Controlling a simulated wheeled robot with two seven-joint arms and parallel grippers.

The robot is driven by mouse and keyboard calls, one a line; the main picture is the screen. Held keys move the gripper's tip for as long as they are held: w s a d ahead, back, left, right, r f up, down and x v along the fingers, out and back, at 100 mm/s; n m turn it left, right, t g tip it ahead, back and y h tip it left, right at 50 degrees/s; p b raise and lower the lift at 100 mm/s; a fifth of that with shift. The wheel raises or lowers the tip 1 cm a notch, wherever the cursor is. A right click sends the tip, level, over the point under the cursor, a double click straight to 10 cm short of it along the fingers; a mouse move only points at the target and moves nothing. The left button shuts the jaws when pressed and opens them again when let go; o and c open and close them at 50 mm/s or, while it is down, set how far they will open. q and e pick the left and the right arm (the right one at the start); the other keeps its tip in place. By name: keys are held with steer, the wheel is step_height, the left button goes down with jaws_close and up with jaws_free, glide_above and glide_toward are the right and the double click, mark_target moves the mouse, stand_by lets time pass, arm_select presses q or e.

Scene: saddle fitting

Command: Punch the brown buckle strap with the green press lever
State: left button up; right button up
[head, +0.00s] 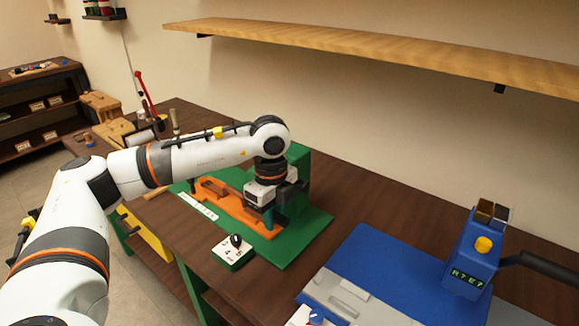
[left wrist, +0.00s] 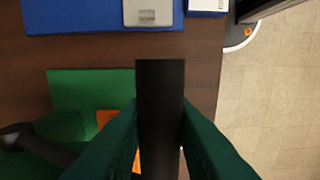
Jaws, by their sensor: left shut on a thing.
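The green press (head: 299,160) stands on a green base plate with an orange bed (head: 228,207) on it. My left arm reaches over the bed, and my left gripper (head: 270,212) is beside the press body, partly hiding it. In the left wrist view, my left gripper (left wrist: 160,125) has its dark green fingers shut on a black bar (left wrist: 160,88), which looks like the press lever's handle. The orange bed also shows behind the fingers (left wrist: 106,118). I cannot make out the brown buckle strap for certain. My right gripper is out of view.
A small box with a black dial (head: 233,250) sits at the front of the green base. A blue press (head: 473,262) with a display and dark handle stands at the right. A wooden shelf (head: 380,48) hangs above. Bare dark tabletop (head: 385,205) lies behind.

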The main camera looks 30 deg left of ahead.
arm_select(q)
step_height(320, 180, down, 7)
steer(key=s+b, duration=0.1)
steer(key=b, duration=0.4)
steer(key=shift+s, duration=0.15)
stand_by(0.6)
stand_by(0.5)
steer(key=shift+w+a+r+p, duration=0.15)
steer(key=shift+r+p, duration=0.4)
steer(key=shift+r, duration=0.3)
steer(key=shift+w+d+r+p, duration=0.1)
steer(key=shift+r+p, duration=0.4)
steer(key=shift+r, duration=0.35)
steer(key=shift+r, duration=0.1)
